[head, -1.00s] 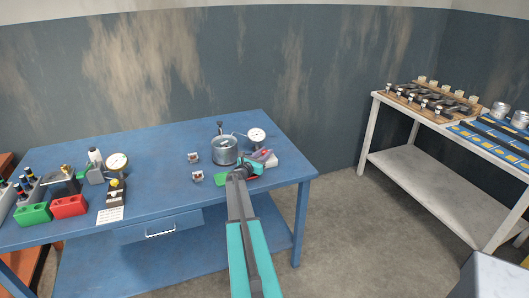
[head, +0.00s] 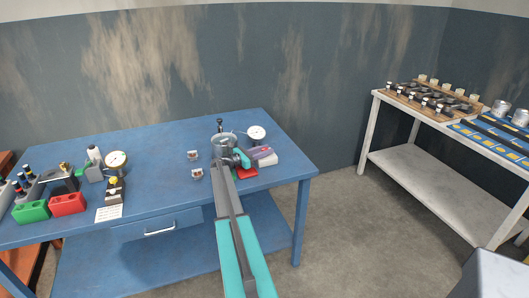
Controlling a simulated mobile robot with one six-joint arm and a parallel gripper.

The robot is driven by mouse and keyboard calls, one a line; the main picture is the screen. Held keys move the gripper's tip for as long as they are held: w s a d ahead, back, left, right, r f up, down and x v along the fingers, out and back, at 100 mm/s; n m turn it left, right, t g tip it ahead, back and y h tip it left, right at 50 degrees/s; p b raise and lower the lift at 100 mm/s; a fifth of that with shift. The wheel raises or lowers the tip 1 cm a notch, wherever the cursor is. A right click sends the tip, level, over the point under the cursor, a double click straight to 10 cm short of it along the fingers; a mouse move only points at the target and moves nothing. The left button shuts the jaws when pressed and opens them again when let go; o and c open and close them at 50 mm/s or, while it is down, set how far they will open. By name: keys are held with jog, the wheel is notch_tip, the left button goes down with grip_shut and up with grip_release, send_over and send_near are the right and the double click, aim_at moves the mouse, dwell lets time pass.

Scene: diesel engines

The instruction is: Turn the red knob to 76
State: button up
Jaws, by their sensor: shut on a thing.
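I cannot clearly make out a red knob or any scale reading. A small red and pink patch shows on a grey box (head: 263,156) at the right of the blue table. My gripper (head: 230,154) is over the right part of the table, at the front of a silver cylinder (head: 223,139). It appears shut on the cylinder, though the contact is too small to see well. The lower part of the cylinder is hidden by my wrist. A red block (head: 245,174) lies just right of my arm.
A dial gauge (head: 257,132) stands behind and right of my gripper. Two small parts (head: 197,174) lie to the left. The blue table (head: 160,180) holds another gauge (head: 116,160), a red block and a green block at left. A white shelf (head: 425,169) stands at right.

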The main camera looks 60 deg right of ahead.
aim_at(265, 149)
jog(key=shift+w+r, duration=0.15)
jog(key=shift+w, duration=0.1)
jog(key=o, duration=0.9)
jog(key=shift+o, duration=0.8)
jog(key=shift+s, duration=0.1)
jog(key=shift+r+b, duration=0.4)
jog(key=shift+r, duration=0.3)
jog(key=shift+s+a+r+b, duration=0.15)
jog(key=shift+a+r+b, duration=0.1)
jog(key=shift+r, duration=0.25)
jog(key=shift+s+a+r+b, duration=0.1)
jog(key=shift+s+r+b, duration=0.1)
jog(key=shift+r, duration=0.3)
jog(key=s+a+r+b, duration=0.1)
jog(key=s+a+b, duration=0.2)
jog(key=s+a, duration=0.5)
jog(key=shift+s+a+r, duration=0.2)
jog(key=shift+s+a, duration=0.15)
jog(key=shift+a, duration=1.8)
